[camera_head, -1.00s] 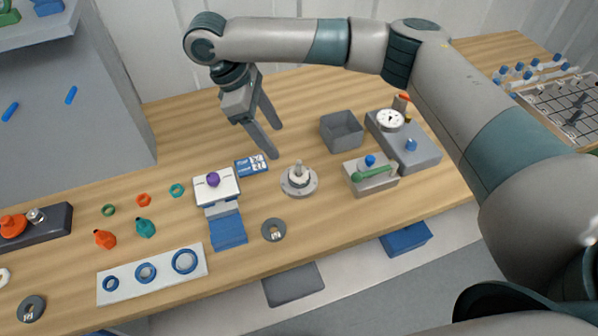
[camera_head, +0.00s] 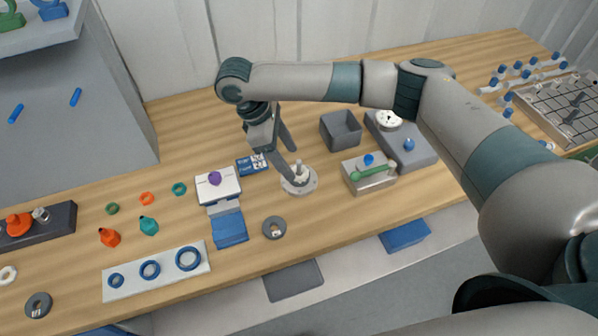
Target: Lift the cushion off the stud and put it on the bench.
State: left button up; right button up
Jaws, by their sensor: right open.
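A round light-grey flange (camera_head: 308,187) stands on the wooden bench (camera_head: 330,222) near the middle. A short upright stud with a small cream piece, seemingly the cushion (camera_head: 300,178), rises from its centre. My right gripper (camera_head: 291,165) comes down from above with its two fingers apart and nothing seen between them. The fingertips are just left of and above the stud, and the nearer finger partly covers it. I cannot tell whether they touch it. My left gripper is not in view.
A grey open bin (camera_head: 341,130) and a grey block with a green lever (camera_head: 367,176) stand to the right. Bare bench lies in front.

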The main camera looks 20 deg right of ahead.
jog(key=shift+d+f+p, duration=0.25)
jog(key=shift+f+p, duration=0.1)
jog(key=shift+p, duration=0.05)
jog(key=x, duration=0.1)
jog(key=p+x, duration=0.2)
jog(key=x, duration=0.1)
jog(key=shift+w, duration=0.25)
jog(key=shift+d+f, duration=0.1)
jog(key=shift+f, duration=0.1)
jog(key=c, duration=1.1)
